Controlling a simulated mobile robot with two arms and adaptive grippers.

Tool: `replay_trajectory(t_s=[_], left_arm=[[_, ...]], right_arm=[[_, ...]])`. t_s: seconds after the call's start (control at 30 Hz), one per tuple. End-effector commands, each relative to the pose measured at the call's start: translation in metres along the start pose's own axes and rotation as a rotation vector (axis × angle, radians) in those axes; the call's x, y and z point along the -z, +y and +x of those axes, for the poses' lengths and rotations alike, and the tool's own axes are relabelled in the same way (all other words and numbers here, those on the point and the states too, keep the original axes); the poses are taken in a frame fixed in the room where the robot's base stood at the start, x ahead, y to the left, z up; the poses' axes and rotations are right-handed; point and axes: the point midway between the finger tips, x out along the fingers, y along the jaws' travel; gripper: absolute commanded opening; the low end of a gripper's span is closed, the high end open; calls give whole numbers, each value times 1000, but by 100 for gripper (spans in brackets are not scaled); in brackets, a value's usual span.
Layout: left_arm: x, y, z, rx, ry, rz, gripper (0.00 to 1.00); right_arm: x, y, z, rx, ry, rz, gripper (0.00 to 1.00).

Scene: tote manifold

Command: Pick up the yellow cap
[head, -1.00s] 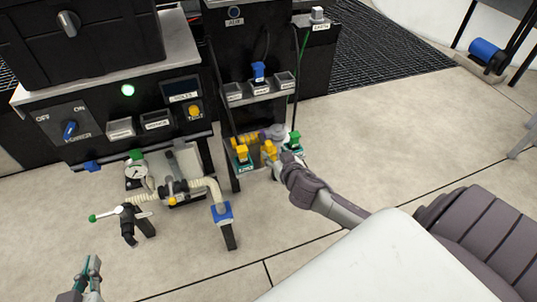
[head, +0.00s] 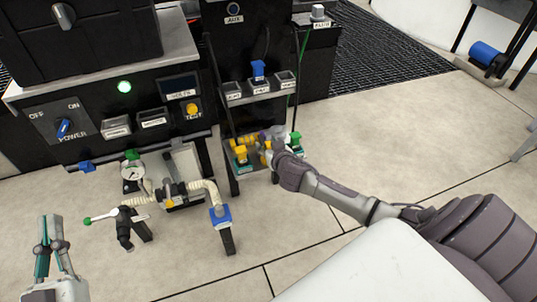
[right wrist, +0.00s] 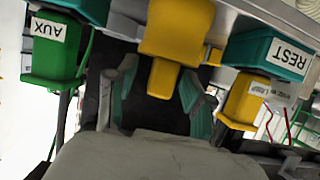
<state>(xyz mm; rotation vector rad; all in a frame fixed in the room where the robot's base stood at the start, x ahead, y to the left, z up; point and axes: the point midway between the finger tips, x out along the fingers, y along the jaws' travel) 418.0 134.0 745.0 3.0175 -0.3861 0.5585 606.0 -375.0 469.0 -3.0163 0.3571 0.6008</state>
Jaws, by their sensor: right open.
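In the right wrist view a yellow cap (right wrist: 172,35) with a narrower yellow tab hangs in the middle, between the two teal-padded fingers of my right gripper (right wrist: 157,92). The fingers are apart, with a gap on each side of the tab. A second yellow cap (right wrist: 243,100) sits at a teal block labelled REST (right wrist: 270,52), right of the fingers. In the head view that cap (head: 240,153) shows left of my right gripper (head: 267,153), which partly hides the middle cap. My left gripper (head: 50,222) is open and empty at lower left.
A green cap (right wrist: 55,75) labelled AUX is left of the fingers; it also shows in the head view (head: 295,138). A hose fitting with a gauge (head: 133,175) and a blue-topped post (head: 220,215) stand left of my right arm.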

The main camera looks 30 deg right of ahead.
Motion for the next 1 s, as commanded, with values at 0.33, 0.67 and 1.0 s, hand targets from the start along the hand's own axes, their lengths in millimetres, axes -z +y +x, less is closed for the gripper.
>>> replay_trajectory(t_s=[0.33, 0.67, 1.0], left_arm=[[0, 0, 0, 0, 0, 0, 0], [0, 0, 0, 0, -1, 0, 0], [-5, -1, 0, 2, -37, 1, 0]], right_arm=[[0, 0, 0, 0, 0, 0, 27], [0, 0, 0, 0, 0, 1, 0], [5, 0, -2, 0, 1, 1, 0]])
